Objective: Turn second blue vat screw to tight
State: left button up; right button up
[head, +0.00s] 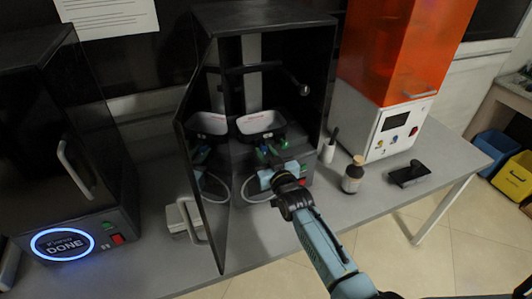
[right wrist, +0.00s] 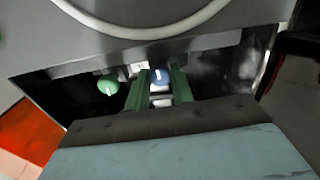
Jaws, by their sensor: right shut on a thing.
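The open black cabinet (head: 262,21) holds a white vat (head: 256,122) on a dark holder. My right gripper (head: 272,170) reaches in from the front, below the vat. In the right wrist view, the two green fingers of my right gripper (right wrist: 158,90) stand on either side of a blue screw (right wrist: 160,75) with a white mark and are shut on it. A green screw (right wrist: 108,86) sits to the left of the fingers. The screw's tightness cannot be read from the picture. My left gripper is not in view.
The cabinet's glass door (head: 206,190) stands open to the left of my arm. A brown bottle (head: 353,176) and a black tool (head: 408,174) stand to the right. An orange-topped machine (head: 394,50) is behind them. A closed black machine (head: 50,140) with a lit ring is at left.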

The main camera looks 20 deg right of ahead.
dwell(0.4)
jog(key=o, duration=1)
jog(key=shift+s, duration=0.15)
jog(key=s, duration=1.3)
jog(key=shift+d+p, duration=0.2)
jog(key=shift+p, duration=0.15)
jog(key=shift+s+f, duration=0.1)
